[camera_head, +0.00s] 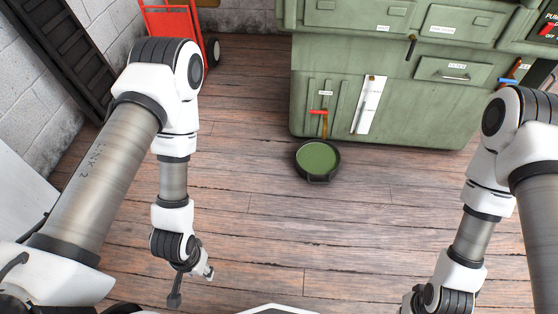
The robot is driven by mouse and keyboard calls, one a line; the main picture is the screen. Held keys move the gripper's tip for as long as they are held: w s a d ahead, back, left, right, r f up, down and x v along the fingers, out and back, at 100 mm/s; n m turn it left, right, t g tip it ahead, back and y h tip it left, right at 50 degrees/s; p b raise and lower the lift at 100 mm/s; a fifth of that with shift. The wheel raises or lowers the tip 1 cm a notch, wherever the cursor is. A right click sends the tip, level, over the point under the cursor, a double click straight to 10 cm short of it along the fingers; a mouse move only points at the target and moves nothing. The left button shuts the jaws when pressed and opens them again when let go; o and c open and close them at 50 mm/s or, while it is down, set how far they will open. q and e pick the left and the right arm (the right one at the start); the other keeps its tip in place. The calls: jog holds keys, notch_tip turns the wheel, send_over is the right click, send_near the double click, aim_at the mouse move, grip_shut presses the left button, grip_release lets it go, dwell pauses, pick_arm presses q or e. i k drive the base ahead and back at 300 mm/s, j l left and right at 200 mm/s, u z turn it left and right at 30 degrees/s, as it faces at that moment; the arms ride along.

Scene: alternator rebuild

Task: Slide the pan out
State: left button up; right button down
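A round pan (318,158) with a black rim and a green inside lies flat on the wooden floor, just in front of the green cabinet. A small dark lip or handle shows on its near edge. My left gripper (191,285) is at the lower left, well short of the pan and to its left. Its fingers are spread apart with nothing between them. My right arm (474,240) comes down at the lower right, and its gripper end is cut off by the bottom edge. Neither arm touches the pan.
The green cabinet (450,115) with drawers stands behind the pan. A red hand truck (172,22) is at the back left by the block wall. A dark ribbed panel (62,55) leans on the wall. The floor (350,230) between my arms is clear.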

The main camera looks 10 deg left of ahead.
aim_at(317, 162)
jog(key=i+j+z, duration=0.1)
jog(key=i, duration=0.4)
jog(key=i+j+z, duration=0.1)
jog(key=i, duration=0.4)
jog(key=i+j+z, duration=0.1)
jog(key=i+j, duration=0.2)
jog(key=i, duration=0.15)
